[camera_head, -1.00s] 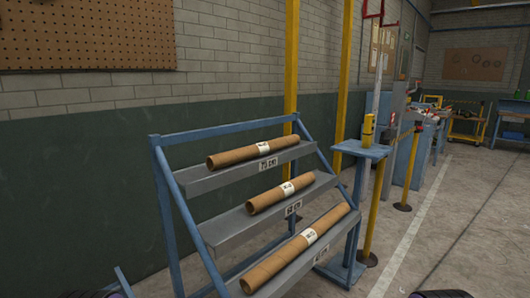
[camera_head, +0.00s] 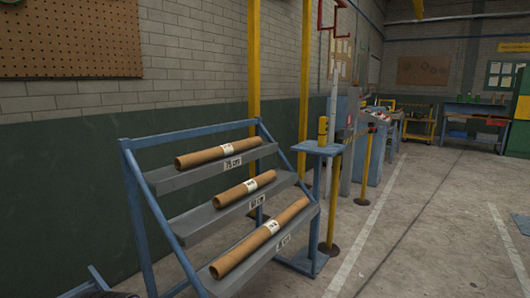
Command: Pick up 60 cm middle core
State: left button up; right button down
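The middle core (camera_head: 245,189) is a short brown cardboard tube with a white label. It lies on the middle grey shelf (camera_head: 206,227) of a blue sloped rack, whose front tag appears to read 60 cm. A longer core (camera_head: 217,151) lies on the top shelf, tagged 75 cm. Another long core (camera_head: 260,237) lies on the bottom shelf, whose tag I cannot read clearly. Neither gripper is in view. Only a dark bit of my own body shows at the bottom left edge.
The blue rack frame (camera_head: 138,215) stands near the wall. A blue stand (camera_head: 318,150) with a yellow object on top is right beside it. A yellow post (camera_head: 364,165) and workbenches are farther back. The concrete floor at the right is clear.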

aim_at(181, 163)
jog(key=z, duration=0.8)
jog(key=i, duration=1.6)
jog(key=u, duration=0.85)
jog(key=i, duration=0.65)
jog(key=u, duration=0.7)
